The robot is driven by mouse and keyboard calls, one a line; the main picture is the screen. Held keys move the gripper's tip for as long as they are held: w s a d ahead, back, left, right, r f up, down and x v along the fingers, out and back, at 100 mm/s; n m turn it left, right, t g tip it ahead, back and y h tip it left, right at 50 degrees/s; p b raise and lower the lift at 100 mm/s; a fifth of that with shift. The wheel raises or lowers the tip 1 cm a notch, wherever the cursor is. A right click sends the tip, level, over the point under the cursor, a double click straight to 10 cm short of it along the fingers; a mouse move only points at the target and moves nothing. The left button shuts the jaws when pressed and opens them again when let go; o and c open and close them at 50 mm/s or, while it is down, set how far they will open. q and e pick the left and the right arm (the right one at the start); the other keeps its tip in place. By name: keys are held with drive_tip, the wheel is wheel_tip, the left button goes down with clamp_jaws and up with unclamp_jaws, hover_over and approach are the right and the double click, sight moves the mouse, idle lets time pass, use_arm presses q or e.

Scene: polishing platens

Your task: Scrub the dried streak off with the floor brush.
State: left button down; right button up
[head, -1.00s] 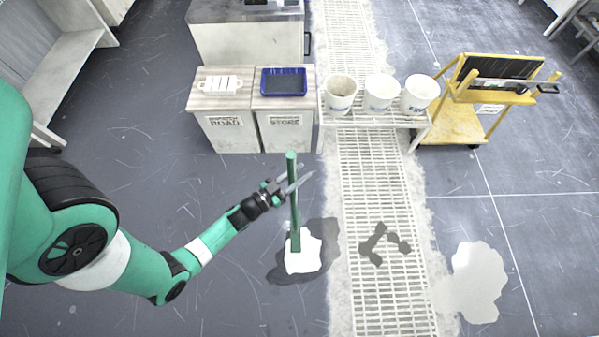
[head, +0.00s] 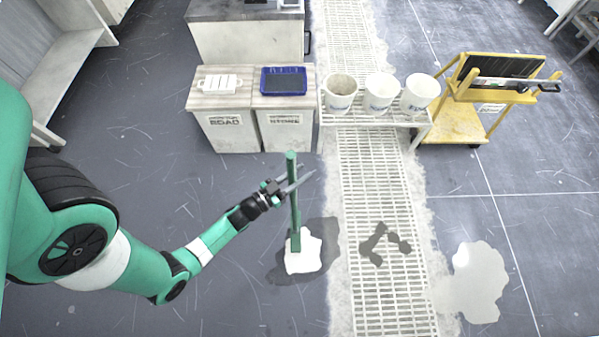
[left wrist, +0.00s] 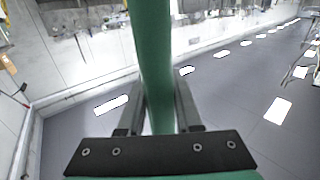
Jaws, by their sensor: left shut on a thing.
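The floor brush has an upright green handle (head: 294,205). My left gripper (head: 291,186) is shut around its upper part. In the left wrist view the green handle (left wrist: 154,70) stands between the two fingers. The handle's lower end widens to a green part (head: 295,242) against a white irregular patch (head: 303,261) with a dark grey stain (head: 322,230) around it. I cannot tell whether the brush touches the floor. Another dark mark (head: 377,246) lies on the pale grating, and a pale patch (head: 474,283) lies to its right. Which mark is the dried streak is unclear. My right gripper is not visible.
White buckets (head: 380,93) stand on a low rack (head: 375,120) across the grating (head: 378,190). Two bins (head: 224,130) with a blue tray (head: 283,82) stand to its left. A yellow cart (head: 452,122) is at the right. The front floor is mostly open.

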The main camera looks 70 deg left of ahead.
use_arm(q)
drive_tip(key=shift+f, duration=0.1)
drive_tip(key=w+b, duration=0.1)
drive_tip(key=w+d+b, duration=0.1)
drive_tip(key=w, duration=0.1)
drive_tip(key=shift+w+d+r, duration=0.1)
drive_tip(key=shift+w+r, duration=0.1)
idle(0.3)
drive_tip(key=shift+b, duration=0.3)
drive_tip(key=w+b, duration=0.2)
drive_tip(key=b, duration=0.1)
drive_tip(key=w+d+b, duration=0.1)
drive_tip(key=b, duration=0.1)
drive_tip(key=shift+w+f, duration=0.1)
drive_tip(key=shift+f, duration=0.2)
